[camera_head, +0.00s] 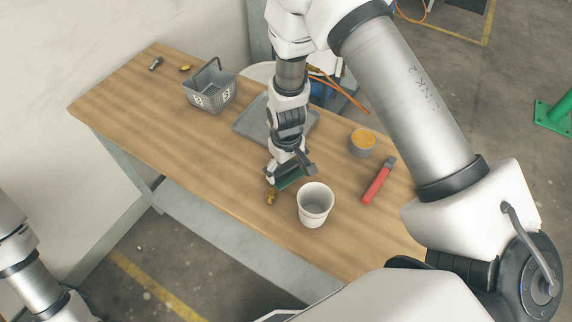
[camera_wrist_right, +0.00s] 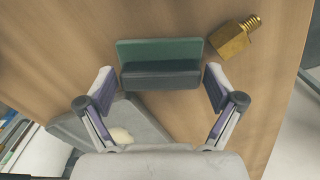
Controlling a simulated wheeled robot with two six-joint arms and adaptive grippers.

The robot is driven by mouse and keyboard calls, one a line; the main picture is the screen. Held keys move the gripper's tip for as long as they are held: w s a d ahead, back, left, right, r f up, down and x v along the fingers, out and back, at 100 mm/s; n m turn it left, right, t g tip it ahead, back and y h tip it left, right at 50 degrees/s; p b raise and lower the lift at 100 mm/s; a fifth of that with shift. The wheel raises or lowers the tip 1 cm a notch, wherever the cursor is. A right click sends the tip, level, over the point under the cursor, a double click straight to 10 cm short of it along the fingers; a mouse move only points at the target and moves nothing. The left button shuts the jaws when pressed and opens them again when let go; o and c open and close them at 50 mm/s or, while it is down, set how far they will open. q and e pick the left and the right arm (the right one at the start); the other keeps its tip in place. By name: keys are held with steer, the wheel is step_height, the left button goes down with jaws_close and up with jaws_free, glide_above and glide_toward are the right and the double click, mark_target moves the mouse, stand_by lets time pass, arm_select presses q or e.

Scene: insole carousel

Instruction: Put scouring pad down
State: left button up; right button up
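The scouring pad (camera_wrist_right: 160,52), a block with a green face and a dark grey face, lies between the spread fingers of my right gripper (camera_wrist_right: 160,80) in the right wrist view. A narrow gap shows between each finger and the pad's ends, so the gripper is open. In the head view the right gripper (camera_head: 287,175) is low over the wooden table, and a sliver of the green pad (camera_head: 291,184) shows beneath it. The pad appears to rest on the tabletop, though its underside is hidden. My left gripper is out of view.
A brass hex standoff (camera_head: 271,196) lies close beside the pad. A white cup (camera_head: 315,205) stands just in front. A grey tray (camera_head: 246,126) is behind the gripper. A tin with orange contents (camera_head: 362,141) and a red-handled tool (camera_head: 376,184) lie right; a grey basket (camera_head: 222,91) stands back left.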

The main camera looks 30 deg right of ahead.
mark_target(286, 167)
steer(key=shift+w+d+f, duration=0.1)
steer(key=shift+w, duration=0.2)
steer(key=shift+s+r, duration=0.1)
steer(key=shift+r, duration=0.4)
step_height(286, 167, up, 11)
steer(key=b, duration=0.2)
steer(key=shift+r, duration=0.15)
